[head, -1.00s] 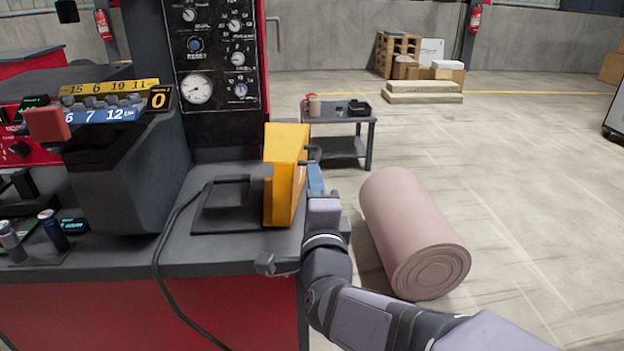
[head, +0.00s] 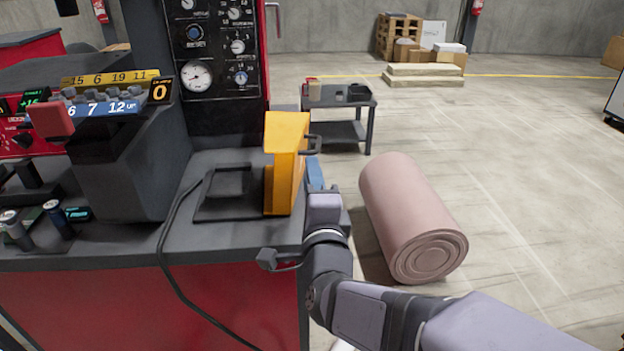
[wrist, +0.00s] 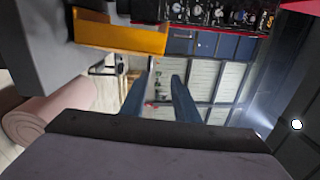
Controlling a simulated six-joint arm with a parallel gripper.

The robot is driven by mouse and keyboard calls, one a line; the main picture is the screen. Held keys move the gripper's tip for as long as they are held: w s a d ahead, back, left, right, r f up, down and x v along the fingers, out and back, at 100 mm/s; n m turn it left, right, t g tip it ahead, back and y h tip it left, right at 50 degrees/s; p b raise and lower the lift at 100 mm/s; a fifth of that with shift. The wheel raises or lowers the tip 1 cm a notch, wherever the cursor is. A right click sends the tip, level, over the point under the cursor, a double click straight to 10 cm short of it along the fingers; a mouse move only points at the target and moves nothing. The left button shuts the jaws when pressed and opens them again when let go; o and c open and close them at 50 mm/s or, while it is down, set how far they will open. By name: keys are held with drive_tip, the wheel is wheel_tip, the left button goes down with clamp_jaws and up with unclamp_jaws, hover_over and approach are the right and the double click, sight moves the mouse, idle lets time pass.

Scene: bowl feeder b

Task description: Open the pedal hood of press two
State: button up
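The yellow pedal hood (head: 285,150) stands tipped up at the right side of the dark foot pedal (head: 236,184), which lies uncovered on the grey ledge of the press. A dark handle (head: 313,144) sticks out from the hood's right face. My gripper (head: 315,170) is just right of and below the hood, its blue fingers partly hidden behind my wrist. In the wrist view my two fingers (wrist: 160,82) are apart with nothing between them.
The press panel (head: 215,60) with dials rises behind the pedal, and a dark box-shaped housing (head: 130,170) stands left. A black cable runs over the ledge. A pink roll (head: 410,215) lies on the floor at right; a small cart (head: 340,105) stands behind. Floor farther right is clear.

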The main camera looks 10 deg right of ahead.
drive_tip(key=shift+d+r+p, duration=0.15)
drive_tip(key=shift+r+p, duration=0.1)
drive_tip(key=shift+p, duration=0.05)
clamp_jaws()
drive_tip(key=w+d+f+g+h+p, duration=0.35)
drive_tip(key=d+p, duration=0.45)
drive_tip(key=p, duration=0.4)
drive_tip(key=s+d+f+g+p, duration=0.2)
drive_tip(key=s+d+f+p, duration=0.2)
drive_tip(key=f+p, duration=0.15)
drive_tip(key=s+d+f+g+p, duration=0.3)
drive_tip(key=f+p, duration=0.2)
drive_tip(key=f, duration=0.2)
drive_tip(key=w+a+r+m+t+y, duration=0.1)
drive_tip(key=w+a+r+t+y, duration=0.1)
drive_tip(key=r, duration=0.4)
drive_tip(key=w+a+r+m+t+y, duration=0.1)
drive_tip(key=w+a+r+t+y, duration=0.1)
drive_tip(key=a+r+t, duration=0.2)
wheel_tip(320, 180, up, 2)
drive_tip(key=shift+a+t, duration=0.35)
drive_tip(key=shift+t, duration=0.6)
